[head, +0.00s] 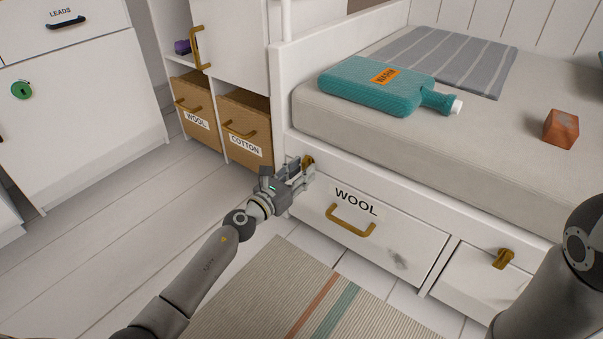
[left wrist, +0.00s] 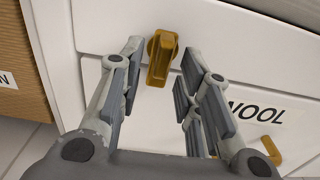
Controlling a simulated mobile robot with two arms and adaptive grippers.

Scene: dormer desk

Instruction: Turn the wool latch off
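The wool latch (head: 308,162) is a brass knob at the upper left of the white drawer labelled WOOL (head: 318,205), under the bed. In the left wrist view the latch (left wrist: 161,58) has a round base and a grip that hangs nearly straight down in the picture. My left gripper (head: 298,172) is at the latch and partly covers it in the head view. In the left wrist view my left gripper (left wrist: 160,75) is open, with one finger on each side of the latch and gaps showing. My right gripper is out of view.
The WOOL drawer has a brass handle (head: 350,222). Another drawer to its right has its own brass latch (head: 503,259). Cardboard boxes labelled WOOL (head: 196,110) and COTTON (head: 244,125) stand left of the bed. A striped rug (head: 262,294) lies on the floor.

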